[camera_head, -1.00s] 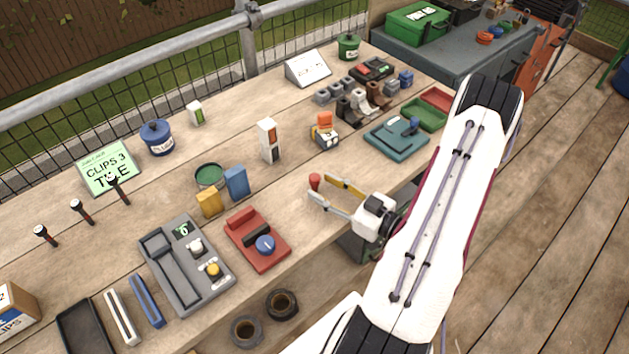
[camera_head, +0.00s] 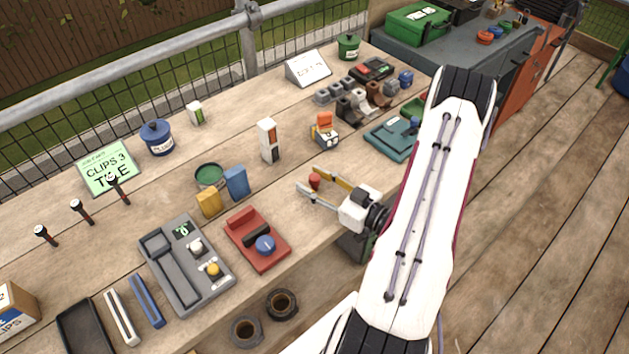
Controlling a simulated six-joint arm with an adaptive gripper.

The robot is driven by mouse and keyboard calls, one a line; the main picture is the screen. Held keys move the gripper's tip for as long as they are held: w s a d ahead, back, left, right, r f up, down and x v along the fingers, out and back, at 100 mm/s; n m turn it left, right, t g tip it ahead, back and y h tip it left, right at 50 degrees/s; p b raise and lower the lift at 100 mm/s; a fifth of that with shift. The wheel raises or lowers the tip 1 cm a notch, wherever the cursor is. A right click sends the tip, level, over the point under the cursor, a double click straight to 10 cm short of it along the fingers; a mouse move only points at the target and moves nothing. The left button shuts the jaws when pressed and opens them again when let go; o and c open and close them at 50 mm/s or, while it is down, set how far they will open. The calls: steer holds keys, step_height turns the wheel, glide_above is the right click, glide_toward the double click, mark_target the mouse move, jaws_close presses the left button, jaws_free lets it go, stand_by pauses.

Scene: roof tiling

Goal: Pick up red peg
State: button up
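The red peg (camera_head: 314,181) stands on the wooden bench, right of the blue block and near the bench's middle. My gripper (camera_head: 307,179) is open, with its two fingers reaching left over the bench. One finger is yellow and lies on the far side of the peg; the other is pale grey and lies on the near side. The peg shows between the fingers, near their tips. I cannot tell whether either finger touches it. The peg's lower end is hard to make out.
A red device with a blue knob (camera_head: 265,246) lies left of my gripper. A white and orange box (camera_head: 268,141) stands behind it. A teal tray (camera_head: 390,142) lies to the right, close to my arm. Blue (camera_head: 236,183) and yellow (camera_head: 208,202) blocks stand to the left.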

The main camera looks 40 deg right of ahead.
mark_target(315, 176)
steer(key=shift+c, duration=0.5)
steer(key=c, duration=0.8)
steer(key=shift+r, duration=0.2)
steer(key=shift+r, duration=4.8)
